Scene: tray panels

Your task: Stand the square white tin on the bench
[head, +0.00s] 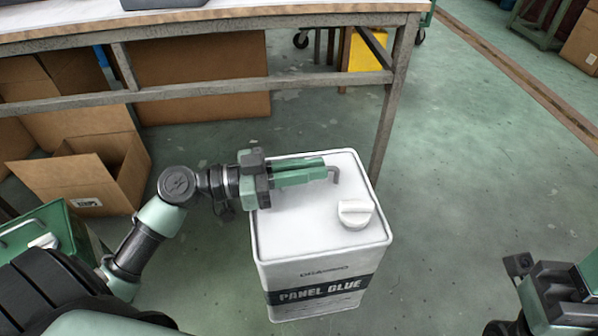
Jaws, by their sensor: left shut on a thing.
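The square white tin (317,224) is upright in the middle of the head view, with a dark "PANEL GLUE" band and a white round cap on its top. My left gripper (303,172) lies across the top of the tin, shut on its handle, which shows as a small grey bent end past the fingers. I cannot tell whether the tin's base touches the floor. The bench (225,19) stands behind the tin, its top edge running across the top of the view. My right gripper (556,296) is partly in view at the bottom right, apart from the tin; its fingers are unclear.
A dark grey object (163,3) stands on the bench at its front edge. Open cardboard boxes (82,182) are under and before the bench at left. A green box (42,238) is at far left. A bench leg (393,100) rises just behind the tin.

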